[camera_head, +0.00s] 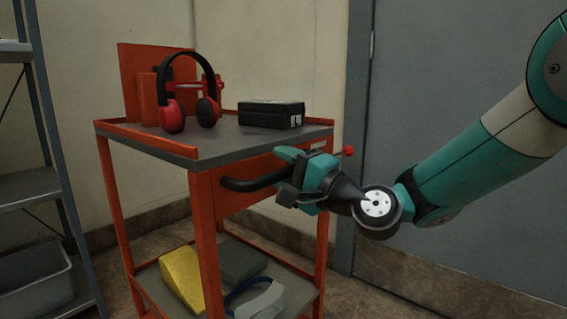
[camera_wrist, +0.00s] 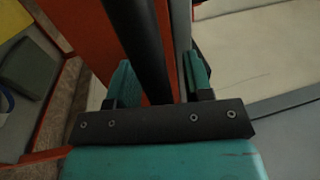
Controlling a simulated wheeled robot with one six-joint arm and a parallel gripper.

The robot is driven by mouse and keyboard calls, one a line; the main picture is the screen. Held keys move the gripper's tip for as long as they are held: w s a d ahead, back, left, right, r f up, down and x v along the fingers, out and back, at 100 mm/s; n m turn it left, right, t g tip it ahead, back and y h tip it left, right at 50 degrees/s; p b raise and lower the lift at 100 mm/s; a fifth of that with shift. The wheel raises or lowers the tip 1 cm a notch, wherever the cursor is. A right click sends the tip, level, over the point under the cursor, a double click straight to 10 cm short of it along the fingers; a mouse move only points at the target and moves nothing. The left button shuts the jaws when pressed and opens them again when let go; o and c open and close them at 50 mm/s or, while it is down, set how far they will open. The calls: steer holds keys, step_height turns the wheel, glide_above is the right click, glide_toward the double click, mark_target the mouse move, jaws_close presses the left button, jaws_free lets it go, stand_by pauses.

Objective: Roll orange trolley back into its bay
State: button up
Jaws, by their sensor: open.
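The orange trolley (camera_head: 206,240) stands in the middle left of the head view, with a grey top shelf and a lower shelf. A black handle (camera_head: 245,184) sticks out from its front panel. My gripper (camera_head: 290,178) is at the handle's right part. In the wrist view the black handle (camera_wrist: 143,45) runs between the two teal fingers of my gripper (camera_wrist: 160,80), which stand apart on either side of it. The jaws are open; I cannot tell whether either finger touches the handle. My gripper hides the handle's right end in the head view.
Red headphones (camera_head: 190,92) and a black box (camera_head: 271,114) sit on the top shelf. A yellow item (camera_head: 181,278) and others lie on the lower shelf. A metal rack (camera_head: 35,190) with a grey bin (camera_head: 36,284) stands at left. A grey door (camera_head: 450,90) is behind my arm.

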steer(key=shift+c, duration=0.2)
jaws_close()
steer(key=shift+w+a, duration=0.1)
